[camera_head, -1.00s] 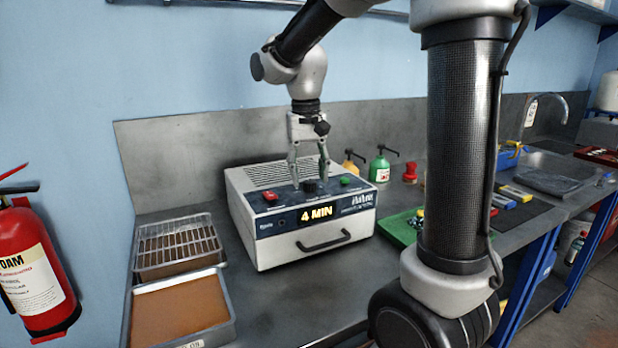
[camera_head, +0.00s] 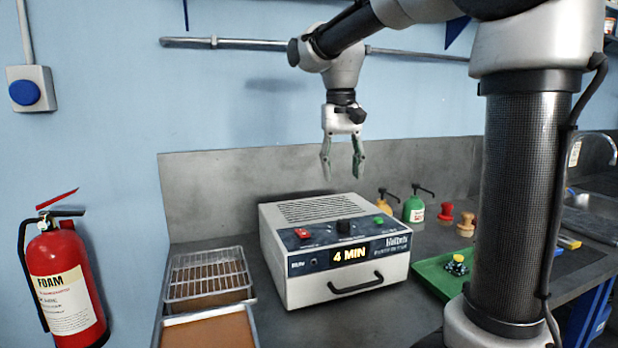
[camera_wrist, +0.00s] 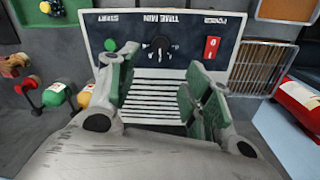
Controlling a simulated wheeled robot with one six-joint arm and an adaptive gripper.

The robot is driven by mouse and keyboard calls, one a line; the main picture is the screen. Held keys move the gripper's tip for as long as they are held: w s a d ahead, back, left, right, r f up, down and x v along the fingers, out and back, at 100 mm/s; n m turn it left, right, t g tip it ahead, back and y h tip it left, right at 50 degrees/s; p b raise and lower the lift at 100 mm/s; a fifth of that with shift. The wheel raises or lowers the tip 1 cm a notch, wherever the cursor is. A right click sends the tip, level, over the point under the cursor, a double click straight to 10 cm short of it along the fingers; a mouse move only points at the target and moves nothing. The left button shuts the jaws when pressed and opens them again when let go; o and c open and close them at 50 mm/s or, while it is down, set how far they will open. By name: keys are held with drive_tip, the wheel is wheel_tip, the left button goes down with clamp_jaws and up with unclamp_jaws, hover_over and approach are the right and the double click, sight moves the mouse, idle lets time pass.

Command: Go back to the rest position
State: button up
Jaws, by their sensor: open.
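My gripper (camera_head: 342,172) is open and empty, pointing down above the white oven box (camera_head: 349,284) in the head view. There is a clear gap between its fingertips and the box top. The box has a red switch (camera_head: 303,233), a dark knob (camera_head: 344,226) and a green button (camera_head: 379,219), and its display reads "4 MIN". In the wrist view, the gripper's two green fingers (camera_wrist: 158,92) stand apart over the vented top, with the dark knob (camera_wrist: 160,46) seen beyond them.
A wire rack tray (camera_head: 208,276) and an orange-brown tray (camera_head: 210,332) lie left of the box. Green and yellow pump bottles (camera_head: 414,208), stamps (camera_head: 446,212) and a green tray (camera_head: 436,277) are to the right. A fire extinguisher (camera_head: 66,285) hangs at the left. A wall rail (camera_head: 235,43) runs behind my arm.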

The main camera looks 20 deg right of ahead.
drive_tip(key=f+n, duration=0.2)
drive_tip(key=f, duration=0.1)
drive_tip(key=shift+s+a+f+t, duration=0.1)
drive_tip(key=shift+s+f+t, duration=0.1)
drive_tip(key=shift+f+t, duration=0.1)
drive_tip(key=s+d+f+t, duration=0.2)
drive_tip(key=s, duration=0.7)
drive_tip(key=s+d+f+n+t, duration=0.1)
drive_tip(key=s+d+f+t, duration=0.1)
drive_tip(key=s, duration=0.8)
drive_tip(key=shift+s+d+f, duration=0.25)
drive_tip(key=shift+d+f, duration=0.35)
drive_tip(key=shift+d, duration=0.2)
